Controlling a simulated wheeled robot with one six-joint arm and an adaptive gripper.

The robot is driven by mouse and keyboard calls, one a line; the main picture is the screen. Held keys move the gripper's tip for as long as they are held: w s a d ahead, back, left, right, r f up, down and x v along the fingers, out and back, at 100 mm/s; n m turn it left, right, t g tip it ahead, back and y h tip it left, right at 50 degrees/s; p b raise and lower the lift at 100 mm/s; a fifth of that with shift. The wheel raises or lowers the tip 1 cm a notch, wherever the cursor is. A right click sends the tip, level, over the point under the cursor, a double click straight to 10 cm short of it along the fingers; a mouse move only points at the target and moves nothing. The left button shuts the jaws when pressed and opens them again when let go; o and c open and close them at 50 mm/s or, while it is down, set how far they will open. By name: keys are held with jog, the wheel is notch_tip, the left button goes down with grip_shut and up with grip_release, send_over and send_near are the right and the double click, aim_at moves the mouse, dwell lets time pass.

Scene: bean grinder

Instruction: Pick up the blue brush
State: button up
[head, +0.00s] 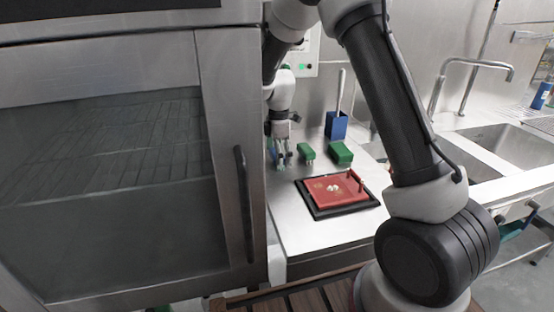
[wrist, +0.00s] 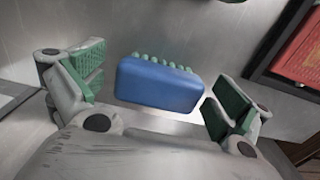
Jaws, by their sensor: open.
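The blue brush (wrist: 160,84) lies on the steel counter in the wrist view, a blue block with a row of green bristle tufts along its far edge. My gripper (wrist: 154,92) is open, with one green-padded finger left of the brush and the other right of it. Gaps show between the brush and both fingers. In the head view my gripper (head: 281,158) points down at the left of the counter, beside the oven. I cannot clearly make out the brush there among the fingers.
Two green blocks, a smaller one (head: 306,153) and a larger one (head: 340,153), stand right of my gripper. A red board (head: 322,199) in a black tray (head: 357,208) lies nearer. A blue holder (head: 336,126) stands behind. The oven (head: 227,150) closes off the left.

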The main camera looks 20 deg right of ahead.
jog(key=c, duration=1.2)
notch_tip(320, 180, up, 10)
jog(key=shift+r, duration=0.1)
jog(key=o, duration=0.6)
jog(key=c, duration=0.4)
